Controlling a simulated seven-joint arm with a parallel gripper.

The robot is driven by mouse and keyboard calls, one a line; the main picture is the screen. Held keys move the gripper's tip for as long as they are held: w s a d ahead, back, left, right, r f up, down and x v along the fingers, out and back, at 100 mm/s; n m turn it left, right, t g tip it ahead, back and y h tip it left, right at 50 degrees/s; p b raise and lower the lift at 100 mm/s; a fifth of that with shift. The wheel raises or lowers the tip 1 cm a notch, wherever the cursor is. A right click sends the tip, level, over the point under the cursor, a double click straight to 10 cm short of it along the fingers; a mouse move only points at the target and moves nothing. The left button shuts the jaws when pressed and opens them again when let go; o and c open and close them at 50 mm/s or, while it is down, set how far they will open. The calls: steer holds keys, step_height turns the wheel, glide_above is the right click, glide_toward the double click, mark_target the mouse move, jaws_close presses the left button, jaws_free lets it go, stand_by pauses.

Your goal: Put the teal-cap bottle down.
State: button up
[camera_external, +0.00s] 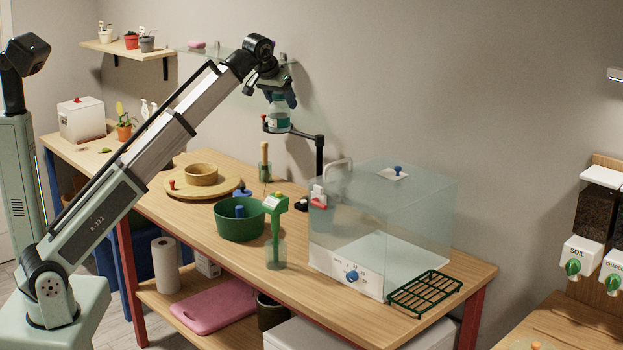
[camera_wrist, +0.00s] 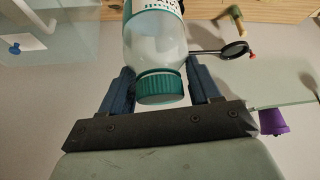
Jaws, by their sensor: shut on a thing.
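The teal-cap bottle (camera_wrist: 155,45) is clear with a teal ribbed cap and a teal-and-white label. In the wrist view it sits between the two blue fingers of my gripper (camera_wrist: 160,90), with its cap toward the palm. In the external view my gripper (camera_external: 278,95) is high above the workbench near the back wall, shut on the bottle (camera_external: 279,116). The bottle hangs roughly upright, cap up, close to a black arm stand with a small ring (camera_external: 308,135). I cannot tell from these views whether the bottle touches the stand.
The workbench (camera_external: 190,225) holds a round wooden turntable (camera_external: 180,188), a green pot (camera_external: 238,225), a green tool in a clear holder (camera_external: 275,250), a clear box (camera_external: 385,215) and a green rack (camera_external: 425,292). A glass shelf (camera_external: 225,60) is on the wall behind.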

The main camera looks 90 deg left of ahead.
steer(key=w+d+m+t+h, duration=0.15)
steer(key=w+d+m, duration=0.25)
steer(key=w+d, duration=1.35)
steer(key=w+d+m+t+h, duration=0.1)
steer(key=w+d+m, duration=0.25)
steer(key=d, duration=0.95)
steer(key=w+d+m+t+h, duration=0.15)
steer(key=w+d, duration=0.35)
steer(key=d, duration=0.8)
steer(key=shift+g, duration=0.4)
steer(key=shift+s+d+f, duration=0.1)
steer(key=shift+s+f, duration=0.05)
steer(key=shift+f, duration=8.9)
steer(key=shift+s+d+f, duration=0.1)
steer(key=shift+f, duration=8.95)
steer(key=shift+f, duration=0.15)
steer(key=o, duration=1.1)
steer(key=shift+o, duration=0.2)
steer(key=v, duration=1.2)
